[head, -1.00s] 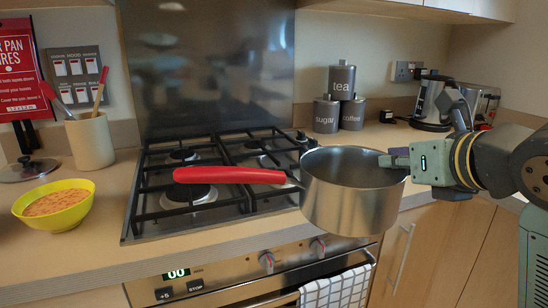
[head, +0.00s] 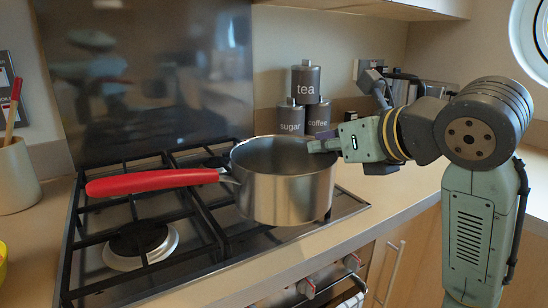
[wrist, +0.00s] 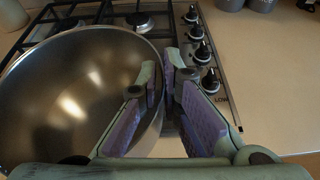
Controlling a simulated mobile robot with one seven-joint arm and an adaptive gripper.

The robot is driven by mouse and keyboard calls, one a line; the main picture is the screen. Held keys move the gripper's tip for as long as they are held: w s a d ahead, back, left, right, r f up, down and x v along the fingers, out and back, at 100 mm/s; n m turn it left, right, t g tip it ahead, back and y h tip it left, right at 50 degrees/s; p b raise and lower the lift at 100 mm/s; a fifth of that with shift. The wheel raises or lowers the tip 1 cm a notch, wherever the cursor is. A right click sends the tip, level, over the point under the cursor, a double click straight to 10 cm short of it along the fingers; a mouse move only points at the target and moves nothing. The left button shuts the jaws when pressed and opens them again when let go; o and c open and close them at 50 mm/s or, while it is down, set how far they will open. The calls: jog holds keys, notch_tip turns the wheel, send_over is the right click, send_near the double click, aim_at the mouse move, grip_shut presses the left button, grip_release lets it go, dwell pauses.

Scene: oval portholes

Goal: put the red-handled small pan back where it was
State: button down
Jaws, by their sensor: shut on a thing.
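The small pan (head: 284,192) is steel with a long red handle (head: 150,182) pointing left. In the head view it is upright and looks held above the right front part of the gas hob (head: 105,225). My gripper (head: 326,146) is shut on the pan's right rim, on the side away from the handle. In the wrist view the pan's empty inside (wrist: 80,95) fills the left, with my gripper's purple-padded fingers (wrist: 160,95) at its rim. The head view does not clearly show the gap between the pan's base and the hob.
A burner (head: 140,243) at the front left of the hob is bare. Hob knobs (wrist: 203,53) line the hob's right edge in the wrist view. Tea, sugar and coffee canisters (head: 306,84) stand behind. The worktop (head: 395,195) right of the hob is clear.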

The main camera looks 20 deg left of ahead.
jog(key=p+x, duration=0.1)
jog(key=x, duration=0.3)
jog(key=p+x, duration=0.1)
jog(key=x, duration=0.3)
jog(key=w+p+x, duration=0.1)
jog(key=x, duration=0.4)
jog(key=shift+w+d+r, duration=0.1)
jog(key=shift+r, duration=0.25)
jog(key=shift+f, duration=0.15)
jog(key=shift+f+b, duration=0.3)
jog(key=c, duration=2.2)
grip_release()
jog(key=o, duration=0.4)
